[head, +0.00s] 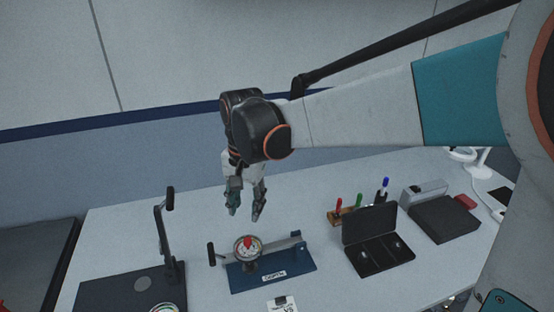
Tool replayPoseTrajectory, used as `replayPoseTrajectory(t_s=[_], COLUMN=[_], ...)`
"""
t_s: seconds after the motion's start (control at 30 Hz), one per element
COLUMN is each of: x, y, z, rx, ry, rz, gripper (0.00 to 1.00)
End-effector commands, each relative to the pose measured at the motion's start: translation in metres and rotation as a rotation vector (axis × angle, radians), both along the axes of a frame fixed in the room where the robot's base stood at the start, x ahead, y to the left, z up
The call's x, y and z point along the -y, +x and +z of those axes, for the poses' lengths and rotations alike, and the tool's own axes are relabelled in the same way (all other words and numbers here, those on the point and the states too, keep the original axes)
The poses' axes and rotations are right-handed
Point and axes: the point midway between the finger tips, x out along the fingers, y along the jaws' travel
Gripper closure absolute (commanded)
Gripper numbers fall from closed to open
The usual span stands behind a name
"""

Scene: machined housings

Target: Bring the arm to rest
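My gripper (246,208) hangs pointing down from my arm above the bench. Its two fingers are apart with nothing seen between them, so it is open and empty. Below it, apart from the fingers, a round metal housing (247,250) with a red spot inside sits on a blue fixture (298,262) with a white label.
The pale bench (120,225) holds a dark stand with an upright post (165,235) at left. An open black case (380,260), a rack of coloured pens (345,214) and a dark grey box (443,220) stand at right. A small white card (282,304) lies in front.

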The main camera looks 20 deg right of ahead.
Motion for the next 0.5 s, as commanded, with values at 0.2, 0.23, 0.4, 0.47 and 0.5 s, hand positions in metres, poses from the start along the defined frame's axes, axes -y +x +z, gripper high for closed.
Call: replayPoseTrajectory(t_s=[0.2, 0.23, 0.4, 0.47, 0.5], x=[0.016, 0.019, 0.038, 0.044, 0.048], y=[-0.022, -0.026, -0.05, -0.058, -0.064], z=[0.012, 0.014, 0.025, 0.027, 0.029], rx=[0.067, 0.083, 0.174, 0.207, 0.228], ry=[0.003, 0.003, -0.006, -0.012, -0.017], rz=[0.064, 0.079, 0.168, 0.2, 0.22], gripper=[0.61, 0.61, 0.61, 0.61, 0.61])
